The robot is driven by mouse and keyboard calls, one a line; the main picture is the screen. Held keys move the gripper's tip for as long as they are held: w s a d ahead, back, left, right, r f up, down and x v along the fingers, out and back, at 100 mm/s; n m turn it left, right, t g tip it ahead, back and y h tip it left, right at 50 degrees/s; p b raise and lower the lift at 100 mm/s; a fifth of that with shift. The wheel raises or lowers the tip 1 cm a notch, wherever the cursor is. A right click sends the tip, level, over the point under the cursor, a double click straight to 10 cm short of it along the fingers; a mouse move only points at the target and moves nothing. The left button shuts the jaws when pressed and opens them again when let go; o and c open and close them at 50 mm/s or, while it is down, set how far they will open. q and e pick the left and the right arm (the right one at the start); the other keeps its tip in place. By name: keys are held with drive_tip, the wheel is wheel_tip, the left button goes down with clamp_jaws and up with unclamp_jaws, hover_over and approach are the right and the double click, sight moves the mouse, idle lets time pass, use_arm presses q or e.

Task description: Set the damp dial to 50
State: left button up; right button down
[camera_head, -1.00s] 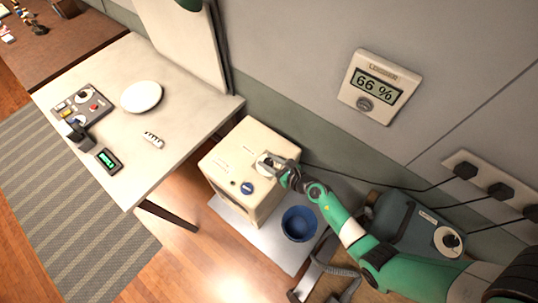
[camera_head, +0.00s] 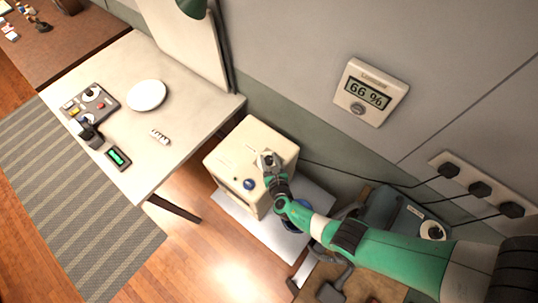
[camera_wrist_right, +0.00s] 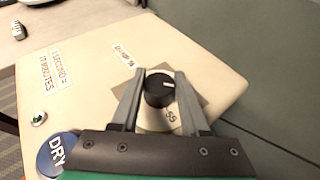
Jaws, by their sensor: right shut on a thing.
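A cream box (camera_head: 228,158), a dehumidifier by its look, stands on a pale mat below the wall. Its black damp dial (camera_wrist_right: 158,88) with a white mark sits on top, on a plate with printed digits that I cannot read surely. My right gripper (camera_head: 268,161) is over the box top, shut on the dial, with one finger at each side of it in the right wrist view (camera_wrist_right: 158,78). In the head view the gripper mostly hides the dial. A wall meter (camera_head: 371,92) reads 66 %. My left gripper is not in view.
A blue round button (camera_head: 249,184) marked DRY (camera_wrist_right: 56,152) is near the dial on the box. A blue bucket (camera_head: 289,226) is mostly behind my right arm. A white table (camera_head: 190,115) with a plate and small devices stands left. Cables run to wall sockets (camera_head: 480,189).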

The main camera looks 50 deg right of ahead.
drive_tip(key=shift+c, duration=2.1)
unclamp_jaws()
drive_tip(key=shift+s+a+r, duration=0.15)
drive_tip(key=shift+r, duration=0.05)
drive_tip(key=p+v, duration=0.6)
drive_tip(key=v, duration=0.5)
